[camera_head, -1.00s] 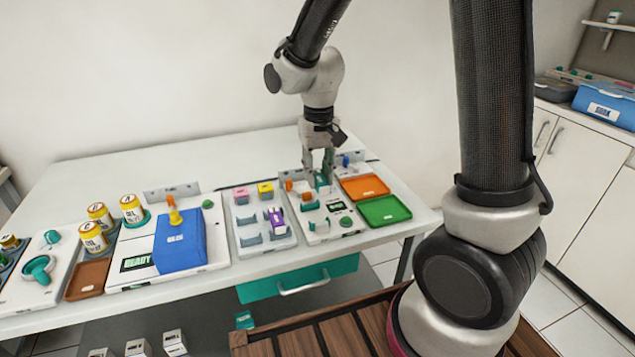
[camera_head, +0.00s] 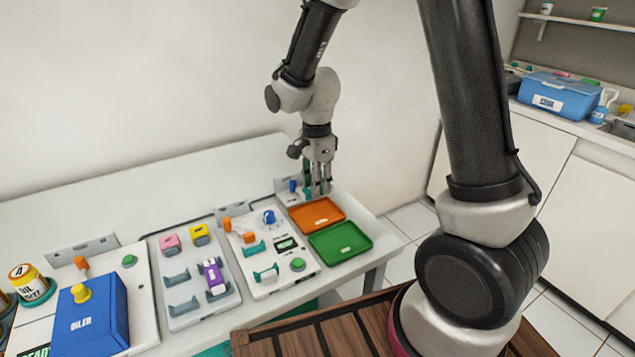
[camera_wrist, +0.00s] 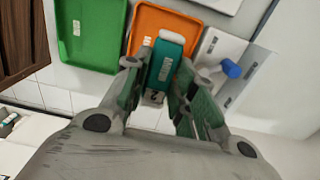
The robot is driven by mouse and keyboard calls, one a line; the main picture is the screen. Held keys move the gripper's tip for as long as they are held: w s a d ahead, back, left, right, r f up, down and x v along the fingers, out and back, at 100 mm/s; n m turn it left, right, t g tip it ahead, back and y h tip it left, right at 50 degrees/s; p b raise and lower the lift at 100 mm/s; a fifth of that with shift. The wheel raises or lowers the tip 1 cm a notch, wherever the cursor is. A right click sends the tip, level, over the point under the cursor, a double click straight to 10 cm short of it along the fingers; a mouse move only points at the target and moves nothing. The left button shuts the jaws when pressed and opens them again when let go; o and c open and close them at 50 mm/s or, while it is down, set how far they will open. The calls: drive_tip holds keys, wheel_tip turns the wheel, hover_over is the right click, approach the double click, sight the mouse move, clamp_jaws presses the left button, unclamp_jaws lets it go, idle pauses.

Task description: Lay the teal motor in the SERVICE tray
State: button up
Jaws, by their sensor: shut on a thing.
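My gripper (camera_head: 319,188) is shut on the teal motor (camera_wrist: 165,62), a teal block with a white label and a grey end, held between the two fingers. In the wrist view the motor overlaps the orange tray (camera_wrist: 146,22). In the head view my gripper is at the back edge of the orange tray (camera_head: 316,215), and the fingers hide most of the motor. The green tray (camera_head: 340,243) is in front of the orange one. Both trays look empty; their labels are too small to read, so I cannot tell which is SERVICE.
A white station (camera_head: 270,270) with teal cradles, an orange part and a blue knob lies left of the trays. A low grey bracket with a blue piece (camera_head: 293,186) stands close behind the orange tray. A blue oiler box (camera_head: 88,318) is farther left.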

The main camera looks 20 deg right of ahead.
drive_tip(key=shift+f, duration=3.4)
drive_tip(key=shift+a+f, duration=0.1)
drive_tip(key=o, duration=1.1)
